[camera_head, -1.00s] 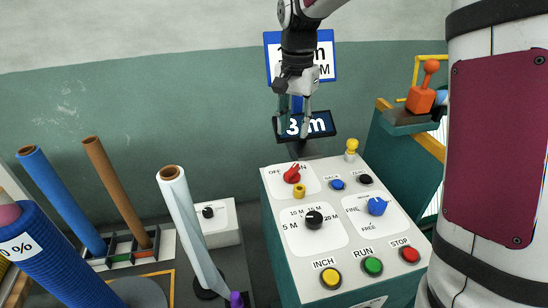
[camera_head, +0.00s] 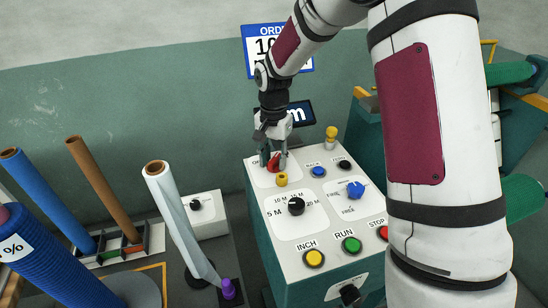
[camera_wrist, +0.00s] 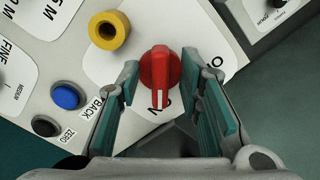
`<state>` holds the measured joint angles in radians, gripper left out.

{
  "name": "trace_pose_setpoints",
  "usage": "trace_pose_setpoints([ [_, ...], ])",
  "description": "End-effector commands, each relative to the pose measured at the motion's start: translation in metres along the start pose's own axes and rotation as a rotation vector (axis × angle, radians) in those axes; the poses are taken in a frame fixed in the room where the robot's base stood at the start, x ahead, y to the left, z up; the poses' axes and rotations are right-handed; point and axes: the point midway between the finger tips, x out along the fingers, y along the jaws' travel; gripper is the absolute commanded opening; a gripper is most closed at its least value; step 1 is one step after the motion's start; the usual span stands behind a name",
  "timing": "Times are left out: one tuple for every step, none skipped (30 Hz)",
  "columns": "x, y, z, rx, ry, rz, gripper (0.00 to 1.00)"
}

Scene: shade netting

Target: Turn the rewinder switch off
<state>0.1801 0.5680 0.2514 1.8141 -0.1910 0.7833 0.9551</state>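The rewinder switch is a red rotary knob (camera_head: 273,163) on the white-topped control console (camera_head: 262,215), at its far left corner. In the wrist view the red knob (camera_wrist: 160,72) shows a white pointer line aimed at the partly covered ON label; the OFF label is partly visible to the right. My gripper (camera_head: 271,160) reaches down over the knob. In the wrist view my gripper (camera_wrist: 165,95) is open, with one teal-padded finger on each side of the knob and gaps visible between pads and knob.
A yellow collar-like part (camera_wrist: 109,30) sits close beside the knob. The blue BACK button (camera_wrist: 66,96) and black ZERO button (camera_wrist: 45,126) are nearby. The console also has a black dial (camera_head: 296,206), a blue dial (camera_head: 356,189) and INCH (camera_head: 314,258) and RUN (camera_head: 351,245) buttons.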

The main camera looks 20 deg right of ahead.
Motion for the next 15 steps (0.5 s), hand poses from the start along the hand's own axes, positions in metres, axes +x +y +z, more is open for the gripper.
trace_pose_setpoints([
  [0.0014, 0.0001, 0.0001, 0.000, 0.000, 0.000, 0.33],
  [0.0018, 0.0000, 0.0001, 0.000, 0.000, 0.000, 0.33],
  [0.0021, -0.0001, 0.0000, 0.000, 0.000, -0.001, 0.33],
  [0.0021, -0.0001, 0.0000, 0.000, 0.000, -0.001, 0.33],
  [0.0021, -0.0001, 0.0000, 0.000, 0.000, -0.001, 0.33],
  [0.0021, -0.0001, -0.0001, 0.000, 0.000, -0.001, 0.33],
  [0.0020, -0.0001, -0.0001, 0.000, 0.000, -0.001, 0.33],
  [0.0020, -0.0001, -0.0001, 0.000, 0.000, -0.001, 0.33],
  [0.0019, -0.0001, -0.0001, 0.000, 0.000, -0.001, 0.31],
  [0.0019, -0.0001, -0.0001, 0.000, 0.000, -0.001, 0.24],
  [0.0019, -0.0001, -0.0001, 0.000, 0.000, 0.000, 0.17],
  [0.0018, -0.0001, -0.0001, 0.000, 0.000, 0.000, 0.08],
  [0.0018, -0.0001, -0.0001, 0.000, 0.000, 0.000, 0.02],
  [0.0018, -0.0001, -0.0001, 0.000, 0.000, 0.000, 0.00],
  [0.0018, -0.0001, 0.0000, 0.000, 0.000, 0.000, 0.00],
])
